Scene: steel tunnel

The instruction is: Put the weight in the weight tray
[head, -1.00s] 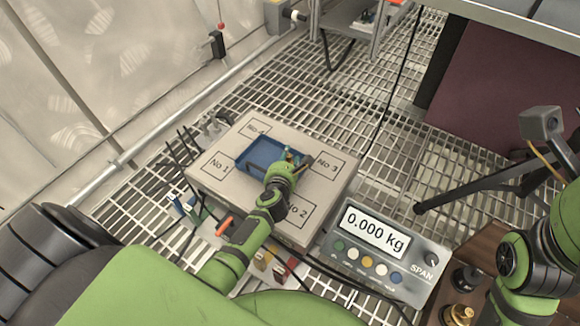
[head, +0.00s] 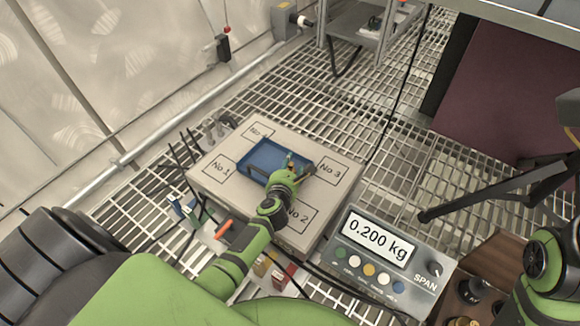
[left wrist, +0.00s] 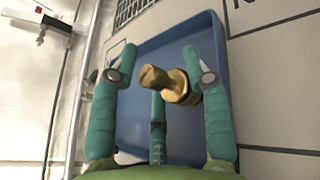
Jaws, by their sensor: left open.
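A blue weight tray (head: 262,158) sits on the grey scale platform, and its blue floor also shows in the left wrist view (left wrist: 180,45). My left gripper (head: 292,160) is open over the tray's right side. In the left wrist view a brass weight (left wrist: 172,84) lies between the spread green fingers of the left gripper (left wrist: 160,75), with the tray behind it. The weight appears tipped in that view. I cannot make the weight out in the head view, where the gripper covers that area.
The scale platform (head: 222,185) has areas marked No 1 to No 4. The display box (head: 385,250) reads 0.200 kg. A brown wooden holder (head: 490,265) with dark and brass weights is at lower right. Black cables and small coloured parts lie on the grating beside the platform.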

